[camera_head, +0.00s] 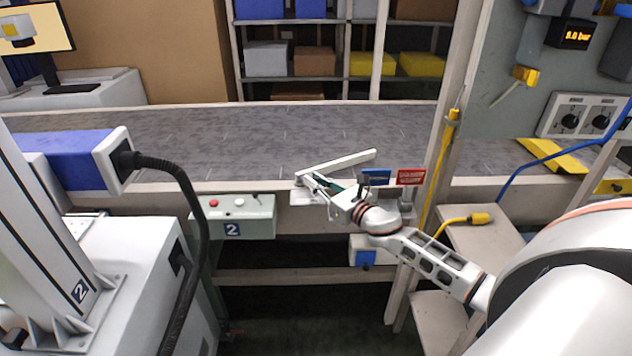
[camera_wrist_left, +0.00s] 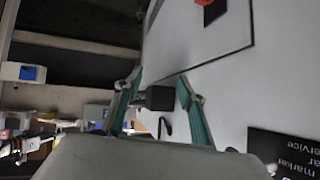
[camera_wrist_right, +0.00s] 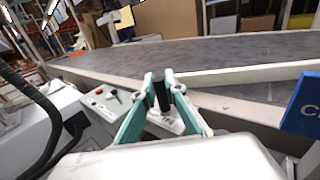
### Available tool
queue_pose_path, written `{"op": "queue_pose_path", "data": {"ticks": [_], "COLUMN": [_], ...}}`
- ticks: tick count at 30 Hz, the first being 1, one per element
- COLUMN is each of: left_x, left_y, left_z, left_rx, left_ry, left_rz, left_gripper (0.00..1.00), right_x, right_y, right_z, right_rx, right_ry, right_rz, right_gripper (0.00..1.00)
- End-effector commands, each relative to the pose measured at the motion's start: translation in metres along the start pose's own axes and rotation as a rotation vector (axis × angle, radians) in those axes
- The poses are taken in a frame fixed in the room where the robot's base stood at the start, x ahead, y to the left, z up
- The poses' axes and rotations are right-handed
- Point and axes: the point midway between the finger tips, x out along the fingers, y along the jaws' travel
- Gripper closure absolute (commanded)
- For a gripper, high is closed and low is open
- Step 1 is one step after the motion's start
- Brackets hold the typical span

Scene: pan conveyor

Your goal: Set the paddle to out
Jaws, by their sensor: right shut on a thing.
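The paddle (camera_head: 340,162) is a pale bar lying at a slant over the near side of the conveyor. It also shows in the right wrist view (camera_wrist_right: 250,75). My right gripper (camera_head: 316,180) is at the near conveyor edge, by the paddle's left end. In the right wrist view, its green fingers (camera_wrist_right: 162,88) are shut on a dark upright handle (camera_wrist_right: 162,96). A pale plate (camera_wrist_right: 168,122) marked "IN" shows below the handle. My left gripper (camera_wrist_left: 158,92) is open over a white surface, away from the conveyor. A dark block shows between its fingers, apparently not held.
The grey conveyor belt (camera_head: 230,135) runs across the view and looks empty. A control box (camera_head: 234,217) with a red button stands left of my right gripper. Blue (camera_head: 376,177) and red (camera_head: 410,177) signs stand close behind that wrist. A yellow-marked post (camera_head: 452,130) rises at right.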

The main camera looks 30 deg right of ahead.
Motion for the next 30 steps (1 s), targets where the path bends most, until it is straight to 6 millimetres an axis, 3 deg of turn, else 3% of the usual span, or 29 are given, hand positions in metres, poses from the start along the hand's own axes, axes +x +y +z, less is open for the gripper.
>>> {"op": "queue_pose_path", "data": {"ticks": [7, 20, 30], "left_x": [-0.005, -0.006, -0.015], "left_y": [-0.003, -0.003, -0.006], "left_z": [-0.012, -0.013, -0.034], "left_rx": [0.002, 0.003, 0.004], "left_ry": [0.006, 0.005, 0.019], "left_rz": [-0.002, -0.003, -0.006], "left_gripper": [0.60, 0.60, 0.60], "right_x": [0.003, 0.004, 0.015], "right_y": [0.011, 0.017, 0.042], "right_z": [0.002, 0.000, 0.003], "right_rx": [0.004, 0.006, 0.009], "right_ry": [-0.002, -0.002, -0.003], "right_rz": [-0.077, -0.094, -0.232], "right_gripper": [1.00, 1.00, 1.00]}}
